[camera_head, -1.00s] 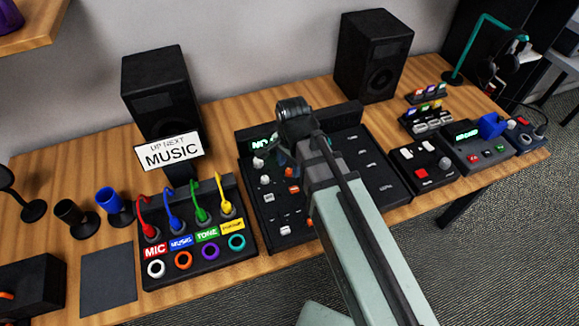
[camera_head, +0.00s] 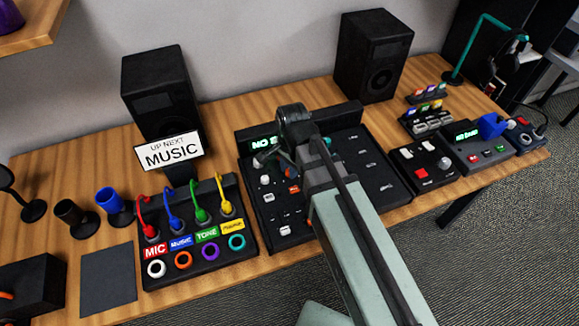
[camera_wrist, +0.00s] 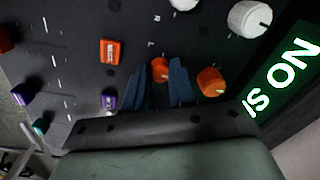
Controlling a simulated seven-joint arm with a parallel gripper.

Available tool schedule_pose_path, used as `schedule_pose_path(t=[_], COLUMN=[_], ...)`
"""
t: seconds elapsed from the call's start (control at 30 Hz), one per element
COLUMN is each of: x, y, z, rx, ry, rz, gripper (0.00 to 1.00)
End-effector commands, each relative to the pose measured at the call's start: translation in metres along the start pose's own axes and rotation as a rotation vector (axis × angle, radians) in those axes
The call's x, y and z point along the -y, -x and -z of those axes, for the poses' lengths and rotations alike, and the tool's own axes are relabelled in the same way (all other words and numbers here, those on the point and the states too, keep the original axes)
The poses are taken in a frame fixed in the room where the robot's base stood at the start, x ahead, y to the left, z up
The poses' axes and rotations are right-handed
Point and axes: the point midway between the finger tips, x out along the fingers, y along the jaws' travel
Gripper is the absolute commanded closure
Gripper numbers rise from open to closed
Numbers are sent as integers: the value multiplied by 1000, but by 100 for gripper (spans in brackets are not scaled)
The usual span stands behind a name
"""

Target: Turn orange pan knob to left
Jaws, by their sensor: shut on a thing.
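The black mixer panel (camera_head: 262,212) lies mid-table under my arm. In the wrist view, my gripper (camera_wrist: 160,80) has its two blue fingers down at the panel, shut on a small orange knob (camera_wrist: 160,68) that shows between them, with printed L and R marks near it. A larger orange knob (camera_wrist: 211,82) stands just right of the fingers, apart from them. In the head view, my gripper (camera_head: 285,163) is over the panel's back left part, and the gripped knob is hidden.
A white knob (camera_wrist: 250,18), an orange button (camera_wrist: 110,51) and a purple knob (camera_wrist: 108,101) surround the fingers. A lit green display (camera_wrist: 283,78) borders the panel. The cable box (camera_head: 195,272) stands left of the mixer, and a button box (camera_head: 422,166) stands right.

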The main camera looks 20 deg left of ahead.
Motion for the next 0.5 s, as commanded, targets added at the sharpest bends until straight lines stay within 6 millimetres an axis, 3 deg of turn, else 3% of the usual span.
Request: schedule_pose_path(t=[0.17, 0.5], x=[0, 0], y=[0, 0], z=[0, 0], rx=[0, 1], ry=[0, 37], rz=[0, 1], gripper=[100, 100])
